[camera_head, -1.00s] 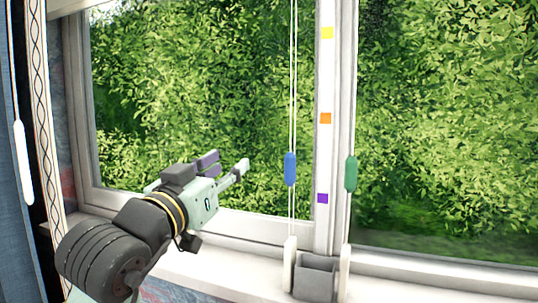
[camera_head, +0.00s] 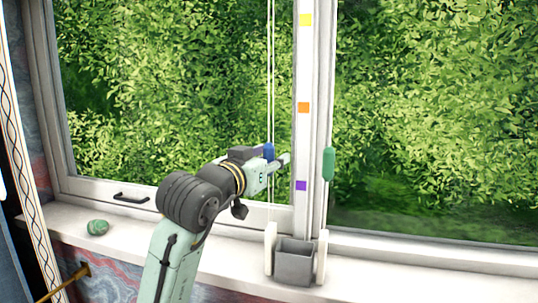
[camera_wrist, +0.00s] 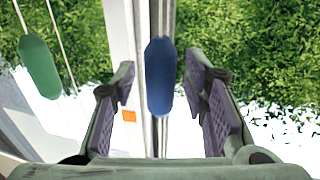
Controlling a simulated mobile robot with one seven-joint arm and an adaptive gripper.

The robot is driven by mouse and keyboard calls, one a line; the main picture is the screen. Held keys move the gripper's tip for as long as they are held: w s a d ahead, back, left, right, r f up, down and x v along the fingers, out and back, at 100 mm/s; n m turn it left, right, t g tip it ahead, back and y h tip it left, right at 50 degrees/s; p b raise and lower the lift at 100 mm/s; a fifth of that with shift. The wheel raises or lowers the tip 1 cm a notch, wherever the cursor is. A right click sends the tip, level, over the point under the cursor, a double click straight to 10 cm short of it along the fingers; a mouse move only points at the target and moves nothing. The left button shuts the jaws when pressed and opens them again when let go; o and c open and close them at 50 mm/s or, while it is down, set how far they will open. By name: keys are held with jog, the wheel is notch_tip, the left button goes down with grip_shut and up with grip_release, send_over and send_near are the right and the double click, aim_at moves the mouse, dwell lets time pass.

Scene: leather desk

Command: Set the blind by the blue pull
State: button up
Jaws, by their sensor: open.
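The blue pull (camera_head: 268,150) hangs on its cord in front of the window, partly hidden by my gripper (camera_head: 277,160) in the head view. It sits at a height between the orange mark (camera_head: 303,107) and the purple mark (camera_head: 301,185) on the window post. In the wrist view my gripper (camera_wrist: 160,88) is open, with one finger on each side of the blue pull (camera_wrist: 160,76). Gaps show on both sides, so neither finger appears to touch it. A yellow mark (camera_head: 306,20) is higher on the post.
A green pull (camera_head: 328,164) hangs on a cord right of the post; the wrist view also shows it (camera_wrist: 39,66). A grey box (camera_head: 294,264) with pale side pieces stands on the sill below. A green lump (camera_head: 97,227) and a dark window handle (camera_head: 131,198) are at left.

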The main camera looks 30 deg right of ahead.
grip_shut()
dwell(0.6)
dwell(0.3)
